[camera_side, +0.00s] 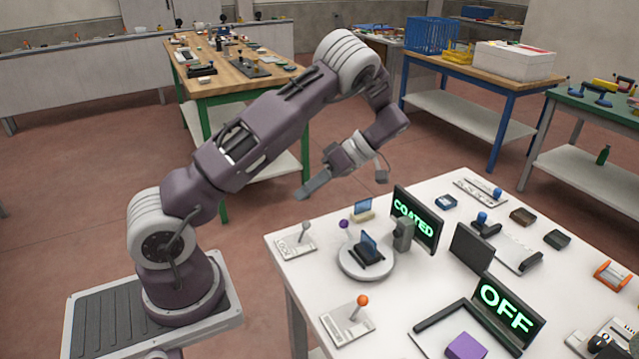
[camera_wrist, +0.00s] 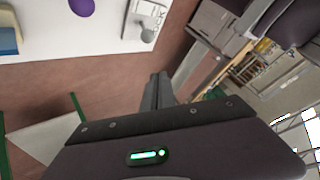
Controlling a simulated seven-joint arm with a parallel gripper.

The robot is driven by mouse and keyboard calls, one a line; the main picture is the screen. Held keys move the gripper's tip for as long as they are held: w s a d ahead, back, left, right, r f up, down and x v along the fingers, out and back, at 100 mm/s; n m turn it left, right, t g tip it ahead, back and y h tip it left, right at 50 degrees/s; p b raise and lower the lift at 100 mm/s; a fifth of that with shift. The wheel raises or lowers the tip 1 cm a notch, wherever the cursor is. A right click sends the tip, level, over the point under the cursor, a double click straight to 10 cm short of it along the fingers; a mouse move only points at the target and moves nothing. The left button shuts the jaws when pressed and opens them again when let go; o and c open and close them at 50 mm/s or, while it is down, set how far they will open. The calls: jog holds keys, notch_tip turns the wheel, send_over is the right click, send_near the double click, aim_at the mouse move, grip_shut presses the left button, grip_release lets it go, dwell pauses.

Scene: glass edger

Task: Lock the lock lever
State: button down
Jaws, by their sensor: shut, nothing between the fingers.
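The lock lever (camera_side: 304,234) is a short stick with a grey knob on a white plate at the near left corner of the white table. In the wrist view the same grey-knobbed lever (camera_wrist: 147,32) shows at the top, on a plate with dark lettering that seems to include "LOCK". My gripper (camera_side: 304,192) is shut and empty. It is in the air above and apart from the lever, near the table's left edge. In the wrist view my gripper's fingers (camera_wrist: 160,80) are together, pointing up the picture below the lever.
A purple ball (camera_side: 344,224) and a round turntable (camera_side: 352,266) holding a dark blue piece stand right of the lever. A "COATED" screen (camera_side: 415,220) stands behind. An orange-knobbed lever (camera_side: 362,301) is nearer the front. Open floor lies left of the white table (camera_side: 300,268).

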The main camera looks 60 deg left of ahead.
jog(key=v, duration=0.3)
jog(key=shift+w+d+r, duration=0.1)
jog(key=shift+w+d, duration=0.05)
jog(key=shift+w, duration=0.25)
jog(key=s+d+r+m+t+h, duration=0.3)
jog(key=s+d+r+m+t, duration=0.2)
jog(key=d+r+m+t, duration=0.5)
jog(key=s+d+r+m+t, duration=0.5)
jog(key=s+d+m, duration=0.4)
jog(key=s+m, duration=0.3)
jog(key=shift+s+d+m+h, duration=0.3)
jog(key=shift+s+m, duration=0.05)
jog(key=shift+m, duration=0.65)
